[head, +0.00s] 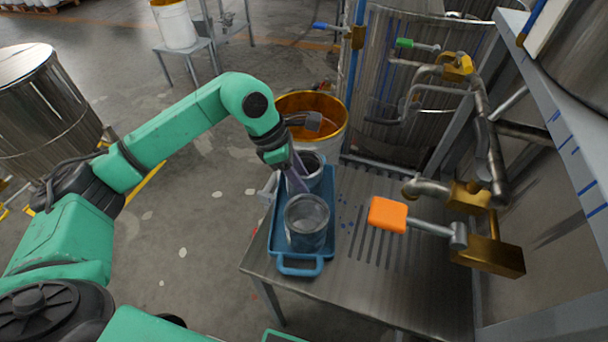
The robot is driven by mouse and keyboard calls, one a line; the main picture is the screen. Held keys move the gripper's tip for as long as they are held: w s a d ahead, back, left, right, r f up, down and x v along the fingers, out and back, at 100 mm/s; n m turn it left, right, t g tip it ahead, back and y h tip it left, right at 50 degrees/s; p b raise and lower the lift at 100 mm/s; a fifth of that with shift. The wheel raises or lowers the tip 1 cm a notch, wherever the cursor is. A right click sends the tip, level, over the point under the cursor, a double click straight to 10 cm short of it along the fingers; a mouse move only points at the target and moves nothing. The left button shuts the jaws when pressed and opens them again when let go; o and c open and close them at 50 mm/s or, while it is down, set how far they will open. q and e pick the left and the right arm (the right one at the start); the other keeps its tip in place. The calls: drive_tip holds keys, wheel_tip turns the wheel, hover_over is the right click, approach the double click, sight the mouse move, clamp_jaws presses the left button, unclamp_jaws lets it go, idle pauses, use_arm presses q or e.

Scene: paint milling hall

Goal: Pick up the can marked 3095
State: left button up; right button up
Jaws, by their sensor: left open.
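Two grey metal cans stand in a blue tray (282,240) on a steel table. The nearer can (307,222) shows an open round top; the farther can (314,172) is just behind it and partly hidden by my gripper. I can read no number on either, so I cannot tell which is 3095. My left gripper (294,178) is open and points down at the tray beside the farther can, behind the nearer one. Whether its fingers touch a can is unclear. My right gripper is out of view.
A white bucket with an orange inside (335,140) stands behind the tray. An orange-handled valve (388,215) and brass pipework (488,255) stick out over the table to the right. A steel drum (40,110) stands far left. The table front (370,290) is clear.

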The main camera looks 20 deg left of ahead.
use_arm(q)
clamp_jaws()
idle(1.4)
